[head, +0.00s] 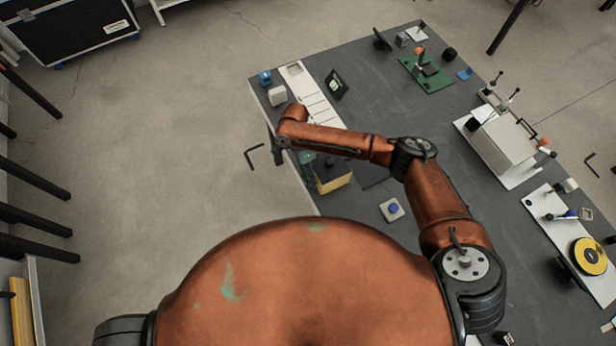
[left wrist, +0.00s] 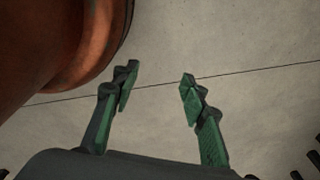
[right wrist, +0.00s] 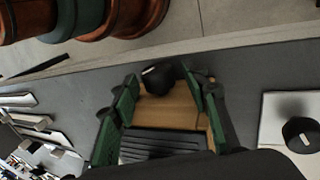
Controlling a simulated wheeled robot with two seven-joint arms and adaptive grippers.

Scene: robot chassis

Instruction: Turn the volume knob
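A wooden box (right wrist: 178,107) with a dark ribbed panel (right wrist: 160,143) lies below my right gripper in the right wrist view. A round black knob (right wrist: 158,78) sits near the box's edge. My right gripper (right wrist: 160,84) is open, with one green finger on each side of the knob; contact cannot be told. In the head view the box (head: 334,184) stands at the table's near left edge, with my right gripper (head: 309,165) beside it, partly hidden by my arm. My left gripper (left wrist: 160,76) is open and empty above bare floor, outside the head view.
A white block with a blue button (head: 393,208) stands to the right of the box. A white strip panel (head: 305,90) lies behind the box. A green board (head: 427,74) and a white device (head: 502,145) stand farther off. The dark table (head: 385,95) has free room between.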

